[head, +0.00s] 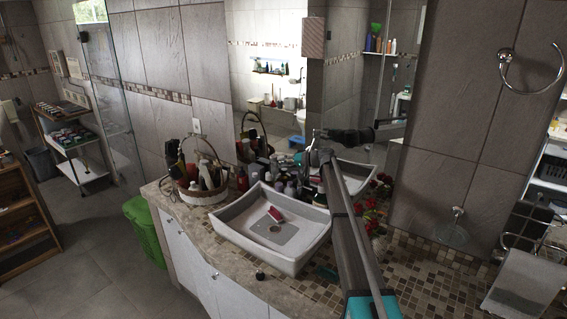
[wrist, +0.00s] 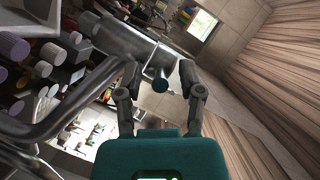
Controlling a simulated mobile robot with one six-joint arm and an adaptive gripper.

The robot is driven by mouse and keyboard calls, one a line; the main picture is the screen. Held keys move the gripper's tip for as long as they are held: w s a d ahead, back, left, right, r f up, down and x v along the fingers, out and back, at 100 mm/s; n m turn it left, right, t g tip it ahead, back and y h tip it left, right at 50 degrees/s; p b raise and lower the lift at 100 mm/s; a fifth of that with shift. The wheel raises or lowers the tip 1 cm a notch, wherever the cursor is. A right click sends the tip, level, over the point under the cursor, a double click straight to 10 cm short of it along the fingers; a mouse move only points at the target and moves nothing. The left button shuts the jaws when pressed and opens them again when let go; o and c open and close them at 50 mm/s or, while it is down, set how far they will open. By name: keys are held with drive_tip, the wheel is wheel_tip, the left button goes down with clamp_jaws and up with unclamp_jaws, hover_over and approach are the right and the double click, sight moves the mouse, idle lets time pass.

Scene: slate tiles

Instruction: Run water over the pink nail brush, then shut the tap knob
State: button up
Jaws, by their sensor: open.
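The pink nail brush (head: 276,214) lies in the white rectangular sink (head: 240,237), just behind the drain. I make out no water stream over it. My gripper (head: 318,152) is beyond the sink's right back corner, small and hard to make out in the head view. In the wrist view, the metal tap (wrist: 120,38) fills the upper left. A short lever-like knob (wrist: 160,80) with a teal end sits between the fingers of my open gripper (wrist: 160,70). I cannot tell whether the fingers touch it. The tap is largely hidden behind my arm in the head view.
A basket of bottles (head: 203,185) stands left of the sink, and several bottles crowd its back edge. Red flowers (head: 371,218) are to the right of my arm. A mirror (head: 268,80) rises behind the counter. A small dark round object (head: 259,276) is at the counter's front.

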clamp_jaws()
drive_tip(key=shift+s, duration=0.1)
drive_tip(key=shift+s+a+m+t+h, duration=0.2)
drive_tip(key=shift+m+t+h, duration=0.1)
drive_tip(key=shift+m+t, duration=0.35)
drive_tip(key=shift+s+a+m+t+h, duration=0.25)
drive_tip(key=shift+m+t, duration=0.2)
drive_tip(key=shift+t, duration=0.3)
drive_tip(key=shift+s+a+m+t+h, duration=0.1)
drive_tip(key=shift+a+m+t+h, duration=0.1)
drive_tip(key=shift+m+t+h, duration=0.4)
drive_tip(key=shift+s+a+m+t+h, duration=0.15)
drive_tip(key=shift+m+t+h, duration=0.3)
drive_tip(key=shift+m+t, duration=0.25)
drive_tip(key=shift+w+m+t+h, duration=0.1)
drive_tip(key=shift+m+t+h, duration=0.2)
drive_tip(key=shift+t+h, duration=0.1)
unclamp_jaws()
